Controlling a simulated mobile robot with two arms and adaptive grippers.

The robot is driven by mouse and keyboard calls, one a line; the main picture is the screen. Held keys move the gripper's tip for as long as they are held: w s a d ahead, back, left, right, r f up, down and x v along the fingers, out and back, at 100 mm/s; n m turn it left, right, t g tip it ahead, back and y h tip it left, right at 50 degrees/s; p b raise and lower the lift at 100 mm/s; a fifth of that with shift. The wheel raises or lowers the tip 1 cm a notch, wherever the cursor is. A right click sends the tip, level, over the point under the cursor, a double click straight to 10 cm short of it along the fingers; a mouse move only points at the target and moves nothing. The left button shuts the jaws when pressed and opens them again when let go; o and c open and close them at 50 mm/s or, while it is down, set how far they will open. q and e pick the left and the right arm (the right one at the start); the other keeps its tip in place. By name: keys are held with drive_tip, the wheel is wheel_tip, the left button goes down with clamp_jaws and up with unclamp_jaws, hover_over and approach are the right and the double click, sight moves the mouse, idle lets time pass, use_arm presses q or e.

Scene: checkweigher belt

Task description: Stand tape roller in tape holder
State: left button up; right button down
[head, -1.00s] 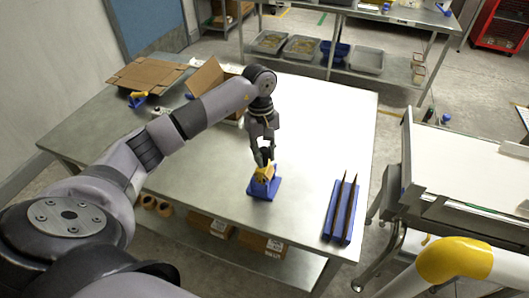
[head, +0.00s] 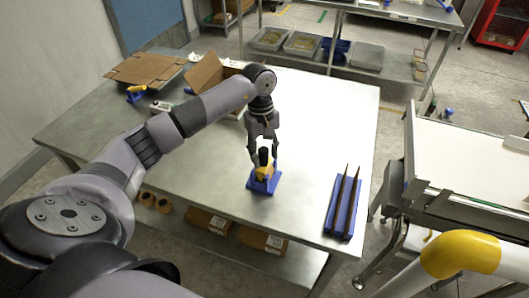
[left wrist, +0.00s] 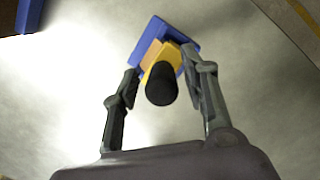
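The tape roller (head: 263,169), yellow with a black handle, stands upright in the blue tape holder (head: 273,186) on the metal table. The left wrist view shows the roller's black handle end (left wrist: 162,84) pointing at the camera, with the blue holder (left wrist: 152,27) beyond it. My left gripper (head: 264,158) is above the holder, with its fingers spread on either side of the roller. In the left wrist view its fingertips (left wrist: 160,60) are apart; whether one brushes the roller is unclear. My right gripper is not in view.
A blue rack with dark upright strips (head: 343,206) stands right of the holder. The belt machine (head: 465,160) is to the right. Bare table surrounds the holder.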

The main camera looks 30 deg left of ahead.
use_arm(q)
drive_tip(key=shift+o, duration=0.3)
wheel_tip(320, 180, up, 12)
drive_tip(key=a, duration=0.1)
drive_tip(key=shift+w+a, duration=0.25)
drive_tip(key=shift+w, duration=0.2)
drive_tip(key=shift+f, duration=0.1)
